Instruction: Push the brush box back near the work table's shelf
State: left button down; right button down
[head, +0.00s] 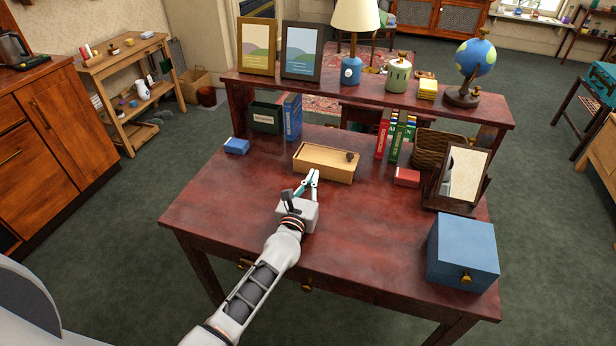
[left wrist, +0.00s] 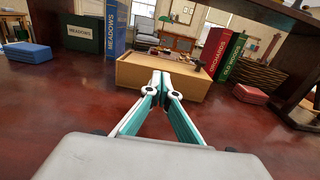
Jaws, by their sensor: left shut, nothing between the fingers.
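The brush box (head: 325,164), a long light-wood box with a dark knob near its right end, sits on the work table (head: 232,205), in front of the raised shelf (head: 380,92). In the left wrist view the box (left wrist: 185,84) is straight ahead. My left gripper (head: 312,174) is shut and empty, its teal fingertips at the near side of the box, left of its middle. In the left wrist view the fingertips (left wrist: 161,76) overlap the box's front face; I cannot tell whether they touch it. My right gripper is not in view.
A blue block (head: 236,146), a green box (head: 266,117) and a blue book (head: 293,117) stand to the left. Red and green books (head: 393,140), a wicker basket (head: 437,149), a red block (head: 406,177) and a mirror (head: 464,177) stand right. A blue drawer box (head: 462,250) sits front right.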

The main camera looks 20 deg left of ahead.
pick_arm(q)
jog(key=s, duration=0.4)
jog(key=shift+a, duration=0.1)
jog(key=s, duration=0.6)
jog(key=shift+p, duration=0.3)
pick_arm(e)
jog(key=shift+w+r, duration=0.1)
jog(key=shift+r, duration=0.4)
pick_arm(q)
jog(key=shift+s, duration=0.15)
